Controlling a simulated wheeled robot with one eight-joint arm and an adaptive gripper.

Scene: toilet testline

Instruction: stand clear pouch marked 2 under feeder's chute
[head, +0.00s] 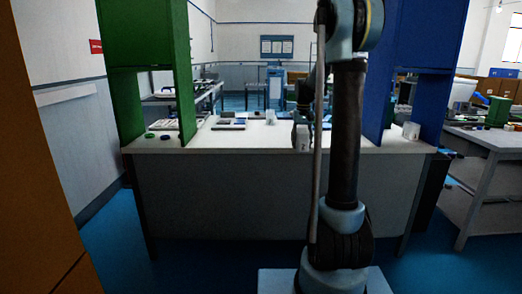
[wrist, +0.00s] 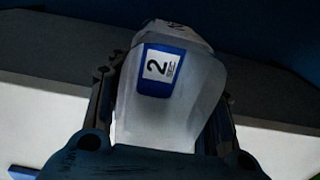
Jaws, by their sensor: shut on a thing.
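The clear pouch marked 2 (wrist: 180,105) is between the fingers of my gripper (wrist: 162,110), which is shut on it. Its blue-edged label with the 2 faces the wrist camera. I cannot tell which is the feeder, and no chute shows clearly.
The white table (head: 220,142) has bare room in its front middle. A pale pouch-like thing (head: 271,117) stands near the back, and another (head: 411,130) stands beside the blue unit. Dark trays (head: 229,123) lie left of centre.

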